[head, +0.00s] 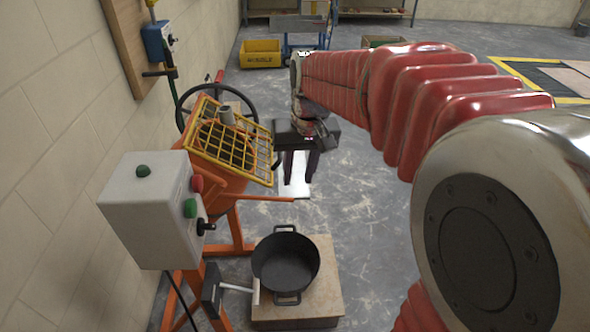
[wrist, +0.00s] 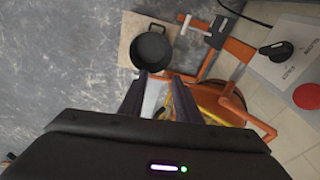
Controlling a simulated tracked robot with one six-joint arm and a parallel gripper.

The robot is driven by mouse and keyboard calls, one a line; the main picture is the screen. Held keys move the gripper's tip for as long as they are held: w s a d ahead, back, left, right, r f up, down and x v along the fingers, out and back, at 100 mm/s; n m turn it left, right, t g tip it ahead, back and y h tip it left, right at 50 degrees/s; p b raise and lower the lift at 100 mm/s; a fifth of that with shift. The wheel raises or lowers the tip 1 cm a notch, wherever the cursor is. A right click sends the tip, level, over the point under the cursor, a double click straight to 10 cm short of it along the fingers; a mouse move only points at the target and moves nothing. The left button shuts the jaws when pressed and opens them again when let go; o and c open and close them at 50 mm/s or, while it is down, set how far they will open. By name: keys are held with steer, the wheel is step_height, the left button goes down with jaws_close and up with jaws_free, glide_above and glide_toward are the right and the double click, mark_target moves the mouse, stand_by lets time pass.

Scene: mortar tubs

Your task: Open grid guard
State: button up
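The grid guard (head: 233,140) is a yellow barred frame lying tilted across the mouth of the orange mixer drum (head: 228,186).
A grey control box (head: 147,209) stands left of the mixer, near the wall. A black tub (head: 286,262) sits on a board (head: 325,300) below my gripper. A dark handwheel (head: 184,112) is behind the guard. Floor to the right is clear; a yellow bin (head: 260,55) stands far back.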

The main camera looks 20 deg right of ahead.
steer(key=shift+s+a+r, duration=0.1)
steer(key=shift+s+r, duration=0.05)
steer(key=shift+s, duration=0.1)
steer(key=shift+c, duration=1.4)
steer(key=shift+n+t, duration=0.3)
steer(key=shift+t, duration=0.6)
steer(key=s, duration=0.2)
steer(key=s+a+r, duration=0.1)
steer(key=s, duration=0.2)
steer(key=s+r, duration=0.1)
steer(key=s, duration=0.1)
steer(key=shift+s+a+r, duration=0.2)
steer(key=shift+s+a, duration=0.15)
steer(key=shift+a, duration=0.05)
jaws_close()
steer(key=s+a+f+n+t, duration=0.1)
steer(key=s+t, duration=0.1)
steer(key=s, duration=0.7)
steer(key=shift+s+a+f+h, duration=0.2)
steer(key=shift+s+f+h, duration=0.05)
steer(key=shift+h, duration=0.05)
